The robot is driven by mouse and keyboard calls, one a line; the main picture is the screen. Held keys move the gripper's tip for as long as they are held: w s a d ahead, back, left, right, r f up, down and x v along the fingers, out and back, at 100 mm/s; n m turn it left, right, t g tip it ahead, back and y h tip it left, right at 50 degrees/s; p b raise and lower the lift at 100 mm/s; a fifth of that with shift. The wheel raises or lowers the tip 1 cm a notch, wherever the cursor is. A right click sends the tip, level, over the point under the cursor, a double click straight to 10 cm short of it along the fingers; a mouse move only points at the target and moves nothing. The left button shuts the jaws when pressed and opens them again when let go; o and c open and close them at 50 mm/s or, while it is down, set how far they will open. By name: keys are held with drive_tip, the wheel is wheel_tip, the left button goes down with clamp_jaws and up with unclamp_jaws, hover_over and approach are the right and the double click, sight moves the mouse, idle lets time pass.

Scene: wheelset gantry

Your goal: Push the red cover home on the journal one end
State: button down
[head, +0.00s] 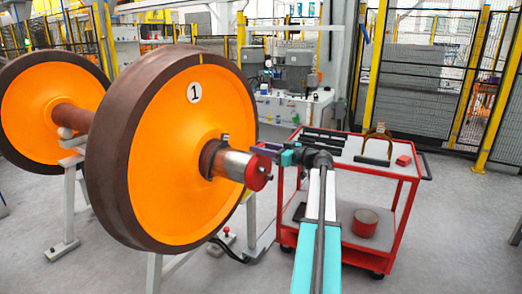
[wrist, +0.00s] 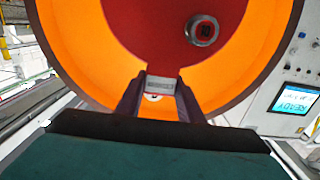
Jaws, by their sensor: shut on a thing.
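The wheelset's near wheel (head: 165,150) is orange with a dark rim and the number 1. Its steel journal (head: 236,165) points right. The red cover (head: 256,172) is at the journal's outer end; I cannot tell how far on it sits. In the wrist view the red cover (wrist: 150,32) fills the upper middle, with a round metal knob (wrist: 203,29). My gripper (head: 258,150) is at the cover's upper edge. In the wrist view my gripper (wrist: 160,92) is shut on a small grey tab (wrist: 161,84) at the cover's rim.
A red trolley (head: 385,172) stands right of the wheel, carrying a brown-and-black yoke (head: 376,148) and a small red block (head: 403,160); a round red container (head: 365,222) is on its lower shelf. A panel with a lit READY screen (wrist: 296,98) shows in the wrist view.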

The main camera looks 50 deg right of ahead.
drive_tip(key=shift+b+x, duration=1.35)
drive_tip(key=shift+x, duration=0.4)
idle(1.0)
drive_tip(key=c, duration=1.1)
unclamp_jaws()
drive_tip(key=shift+s, duration=0.1)
drive_tip(key=b+v, duration=0.2)
drive_tip(key=v, duration=1.1)
drive_tip(key=shift+s, duration=0.35)
